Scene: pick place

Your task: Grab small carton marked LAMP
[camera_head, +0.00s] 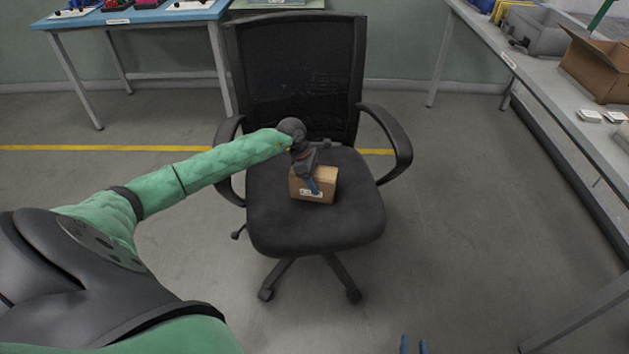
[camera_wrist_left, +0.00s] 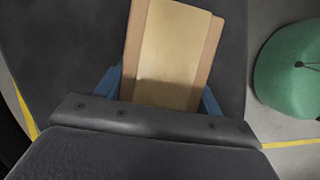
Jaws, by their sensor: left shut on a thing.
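The small brown carton (camera_head: 325,188) rests on the seat of the black office chair (camera_head: 290,235) in the head view. A white label shows on its front, too small to read. My left gripper (camera_head: 313,186) comes down onto the carton from above and is shut on it. In the left wrist view the carton (camera_wrist_left: 170,55), with a tan strip along its top, sits between the blue fingers (camera_wrist_left: 160,88). At the bottom edge of the head view, blue fingertips of my right gripper (camera_head: 413,346) show, apart from each other with nothing visible between them.
The chair has armrests (camera_head: 392,140) on both sides and a mesh backrest (camera_head: 295,75) behind the carton. A grey table at right holds an open cardboard box (camera_head: 598,68) and a grey case (camera_head: 540,30). A blue table (camera_head: 135,15) stands at back left. The floor around is clear.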

